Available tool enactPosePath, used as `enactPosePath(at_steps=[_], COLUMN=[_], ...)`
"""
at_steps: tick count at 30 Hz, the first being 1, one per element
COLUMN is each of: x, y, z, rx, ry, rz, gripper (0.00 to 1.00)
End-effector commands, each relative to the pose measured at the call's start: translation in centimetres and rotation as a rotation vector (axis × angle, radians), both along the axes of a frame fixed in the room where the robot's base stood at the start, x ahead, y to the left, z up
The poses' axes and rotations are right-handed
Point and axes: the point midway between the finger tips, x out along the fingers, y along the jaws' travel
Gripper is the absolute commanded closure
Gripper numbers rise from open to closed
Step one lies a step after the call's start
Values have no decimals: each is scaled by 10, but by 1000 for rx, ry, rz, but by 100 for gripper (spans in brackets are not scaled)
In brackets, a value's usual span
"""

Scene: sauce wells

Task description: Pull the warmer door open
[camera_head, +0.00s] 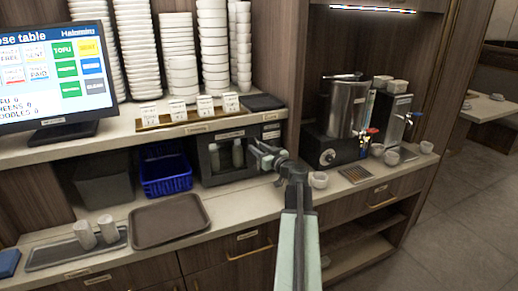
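The warmer (202,147) is a dark box on the lower counter, below the raised shelf. Pale bottles (238,153) show behind its front opening or clear door. The door looks closed, though its edge and handle are hard to make out. My gripper (257,152) is at the right side of the warmer's front, close to it. It partly covers that side, and contact cannot be told.
A blue basket (165,173) is left of the warmer. A brown tray (170,220) lies in front of the basket. A white cup (318,180) stands just right of my arm. A steel urn (347,108) is farther right. Bowl stacks (215,45) stand on the shelf above.

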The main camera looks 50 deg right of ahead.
Motion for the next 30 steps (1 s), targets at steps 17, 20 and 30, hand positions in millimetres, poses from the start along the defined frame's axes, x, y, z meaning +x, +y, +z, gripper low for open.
enactPosePath(at_steps=[17, 20, 30], x=[0, 0, 1], y=[1, 1, 1], z=[0, 0, 0], rx=[0, 0, 0], ry=[0, 0, 0], rz=[1, 1, 1], gripper=[100, 100, 100])
